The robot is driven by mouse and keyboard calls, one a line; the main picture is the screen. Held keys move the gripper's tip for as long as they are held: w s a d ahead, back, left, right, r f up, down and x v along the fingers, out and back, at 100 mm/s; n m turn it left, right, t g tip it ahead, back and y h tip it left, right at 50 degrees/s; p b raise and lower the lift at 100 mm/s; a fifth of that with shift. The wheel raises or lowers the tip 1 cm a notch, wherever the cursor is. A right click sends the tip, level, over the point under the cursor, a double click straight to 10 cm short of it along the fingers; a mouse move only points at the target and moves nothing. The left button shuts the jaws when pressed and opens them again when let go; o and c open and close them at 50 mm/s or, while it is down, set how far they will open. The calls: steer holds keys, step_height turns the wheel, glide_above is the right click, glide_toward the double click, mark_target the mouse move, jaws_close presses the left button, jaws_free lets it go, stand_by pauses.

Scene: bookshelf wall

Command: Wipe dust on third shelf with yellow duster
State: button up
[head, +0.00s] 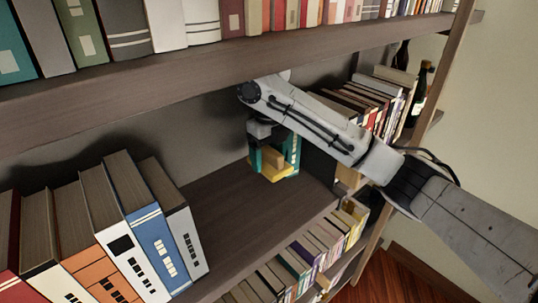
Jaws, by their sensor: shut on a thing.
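The duster is low, close to the shelf surface. I cannot tell whether it touches the board. My forearm reaches in from the right and covers part of the shelf's right end. I cannot make out dust on the brown board.
Large books (145,235) lean on the shelf at the left. The upper shelf board (200,70) runs above my gripper, with a row of books on it. More books (375,100) and dark bottles (419,95) stand at the right. The lower shelf holds small books (300,255).

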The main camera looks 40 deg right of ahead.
mark_target(269, 148)
steer(key=shift+r+p, duration=0.85)
steer(key=shift+r, duration=0.6)
